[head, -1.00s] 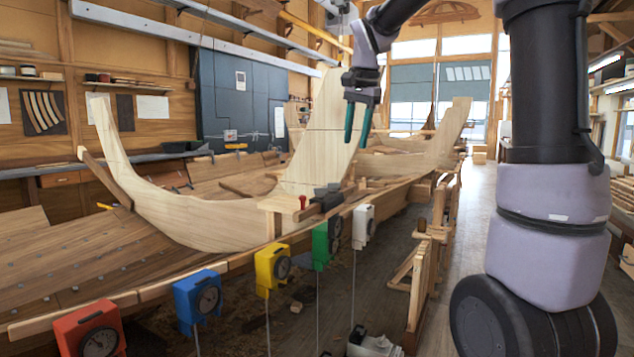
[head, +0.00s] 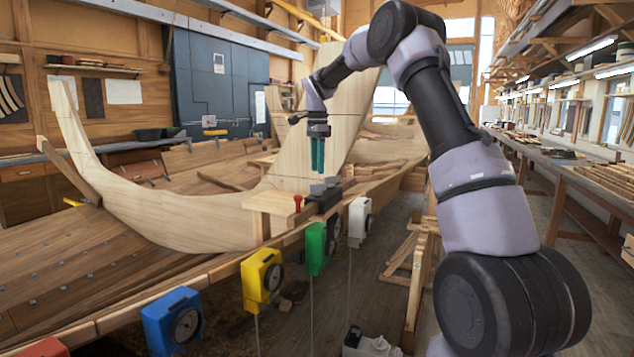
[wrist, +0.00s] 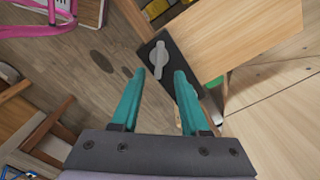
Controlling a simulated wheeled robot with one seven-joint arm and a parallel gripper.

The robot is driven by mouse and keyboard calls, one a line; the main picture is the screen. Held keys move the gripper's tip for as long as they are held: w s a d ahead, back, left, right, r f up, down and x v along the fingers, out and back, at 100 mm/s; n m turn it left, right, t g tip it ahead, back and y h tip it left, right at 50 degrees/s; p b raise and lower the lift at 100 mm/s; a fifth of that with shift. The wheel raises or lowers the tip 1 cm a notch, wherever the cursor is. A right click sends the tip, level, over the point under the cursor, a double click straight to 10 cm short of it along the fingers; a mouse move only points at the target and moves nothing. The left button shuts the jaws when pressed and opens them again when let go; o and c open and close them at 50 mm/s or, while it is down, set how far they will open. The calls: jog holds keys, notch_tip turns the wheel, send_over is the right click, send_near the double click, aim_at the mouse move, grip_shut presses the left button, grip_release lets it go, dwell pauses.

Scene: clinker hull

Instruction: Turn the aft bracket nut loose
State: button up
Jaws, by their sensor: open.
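My gripper (head: 317,169) points down with its two teal fingers open and empty. It hangs in the air above a black bracket plate (head: 322,203) at the near edge of the hull. Grey knobs (head: 327,186) stand on this plate. In the wrist view, a grey winged nut (wrist: 161,60) sits on the black plate (wrist: 183,86), ahead of the open fingers (wrist: 160,75). The fingers appear apart from the nut. I cannot tell for sure which of the grey knobs in the head view is the aft bracket nut.
A red knob (head: 297,202) stands on a wooden block (head: 270,203) beside the plate. Blue (head: 172,320), yellow (head: 262,277), green (head: 315,248) and white (head: 359,220) dial boxes hang along the hull edge. A tall plank (head: 300,150) rises behind.

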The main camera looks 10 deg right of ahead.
aim_at(318, 190)
notch_tip(318, 190, down, 6)
jog(key=shift+r, duration=0.15)
grip_shut()
